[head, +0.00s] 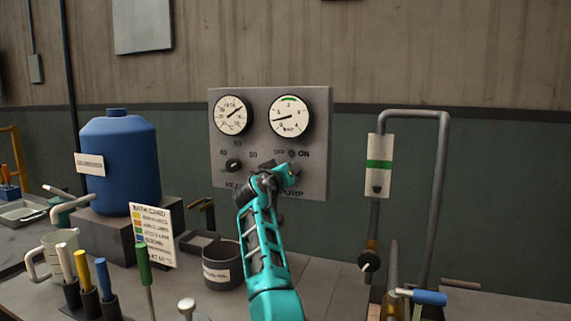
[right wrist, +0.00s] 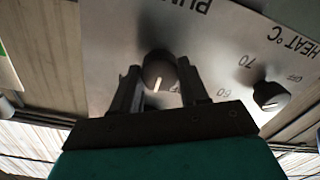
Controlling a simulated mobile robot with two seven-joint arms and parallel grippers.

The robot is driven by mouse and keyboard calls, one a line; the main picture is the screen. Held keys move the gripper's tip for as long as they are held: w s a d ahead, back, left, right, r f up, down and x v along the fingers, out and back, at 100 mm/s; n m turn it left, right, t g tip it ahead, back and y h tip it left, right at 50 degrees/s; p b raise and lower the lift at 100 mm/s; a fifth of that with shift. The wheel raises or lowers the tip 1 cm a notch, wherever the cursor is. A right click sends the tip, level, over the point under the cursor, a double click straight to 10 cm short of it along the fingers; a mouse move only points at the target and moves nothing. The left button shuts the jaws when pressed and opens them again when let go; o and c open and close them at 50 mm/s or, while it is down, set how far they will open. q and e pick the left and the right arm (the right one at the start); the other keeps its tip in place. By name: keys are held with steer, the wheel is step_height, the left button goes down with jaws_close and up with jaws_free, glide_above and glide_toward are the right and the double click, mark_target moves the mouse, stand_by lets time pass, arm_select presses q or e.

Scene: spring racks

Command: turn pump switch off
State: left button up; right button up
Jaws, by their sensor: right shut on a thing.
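The pump switch is a round black knob (right wrist: 159,68) with a white mark, in the right wrist view. Its mark points toward the bottom of that picture. It sits between the two fingers of my right gripper (right wrist: 160,88), which is shut on it. In the head view my right gripper (head: 288,173) is at the lower right of the grey control panel (head: 320,125) and covers most of the switch. The OFF and ON labels show just above it. My left gripper is not in view.
A heat knob (head: 234,165) is left of my gripper on the panel, below two round gauges. A blue tank (head: 122,160) stands at left. A dark pot (head: 222,268) is beside my arm. A pipe with a flow tube (head: 379,165) rises at right.

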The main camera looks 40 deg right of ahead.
steer(key=shift+n+p, duration=2.1)
steer(key=shift+n, duration=0.8)
steer(key=o, duration=1.1)
steer(key=shift+c, duration=0.2)
steer(key=shift+a, duration=0.1)
